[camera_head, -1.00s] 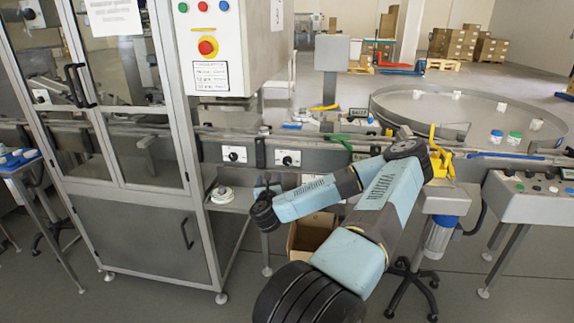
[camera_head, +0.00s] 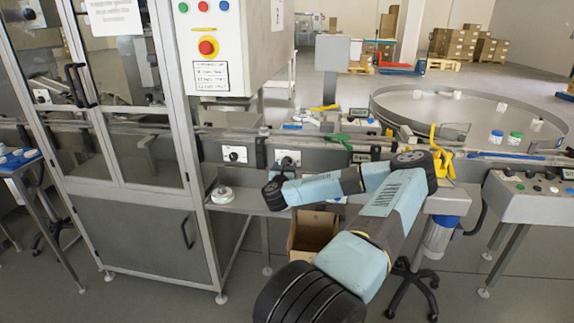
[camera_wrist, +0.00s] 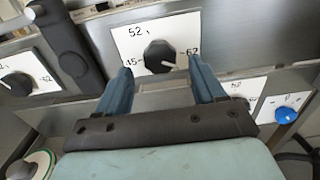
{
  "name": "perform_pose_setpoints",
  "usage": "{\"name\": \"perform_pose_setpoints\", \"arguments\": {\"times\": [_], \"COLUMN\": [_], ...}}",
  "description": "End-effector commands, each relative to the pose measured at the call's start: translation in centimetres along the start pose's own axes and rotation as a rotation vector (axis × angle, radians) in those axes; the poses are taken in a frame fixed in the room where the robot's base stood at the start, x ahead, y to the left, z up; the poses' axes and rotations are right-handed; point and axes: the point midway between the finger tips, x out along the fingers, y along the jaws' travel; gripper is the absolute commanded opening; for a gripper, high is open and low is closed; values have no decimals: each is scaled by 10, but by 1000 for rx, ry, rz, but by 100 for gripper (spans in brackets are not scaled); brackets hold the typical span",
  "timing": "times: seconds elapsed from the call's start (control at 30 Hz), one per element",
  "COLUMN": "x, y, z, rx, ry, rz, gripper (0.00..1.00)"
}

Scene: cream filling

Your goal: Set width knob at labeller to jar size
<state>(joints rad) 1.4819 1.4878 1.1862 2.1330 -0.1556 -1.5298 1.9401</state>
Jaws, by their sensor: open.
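A black knob (camera_wrist: 159,56) on a white plate (camera_wrist: 130,36) faces my gripper in the wrist view. The plate reads 45 at left, 52 at top and 62 at right. The knob's light pointer is turned to the right, towards 62. My gripper (camera_wrist: 159,75) is open, its blue fingers either side of the knob and below it in the picture. I cannot tell whether they touch it. In the head view the gripper's end reaches the knob plate (camera_head: 287,158), partly hiding it.
A second knob (camera_wrist: 18,84) with its own plate is at left, and a blue knob (camera_wrist: 286,115) is at right. A dark bracket stands between the left and middle plates. An open cardboard box (camera_head: 312,233) is below the conveyor.

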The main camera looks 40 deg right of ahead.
Motion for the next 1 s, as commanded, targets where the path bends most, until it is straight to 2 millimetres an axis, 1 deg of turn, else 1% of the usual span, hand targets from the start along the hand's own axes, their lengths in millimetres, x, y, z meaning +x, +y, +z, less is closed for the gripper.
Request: {"name": "perform_pose_setpoints", "arguments": {"times": [0.03, 0.1, 0.23, 0.4, 0.63, 0.67, 1.0], "x": [7, 16, 27, 33, 33, 33, 33], "y": [0, 0, 0, 0, 0, 0, 1], "z": [0, 0, 0, 0, 0, 0, 0], "rx": [0, 0, 0, 0, 0, 0, 0], "ry": [-1, 0, 0, 1, 1, 1, 1], "rz": [-1, -1, 0, 1, 1, 1, 1], "gripper": [69, 69, 69, 69, 69, 67, 34]}}
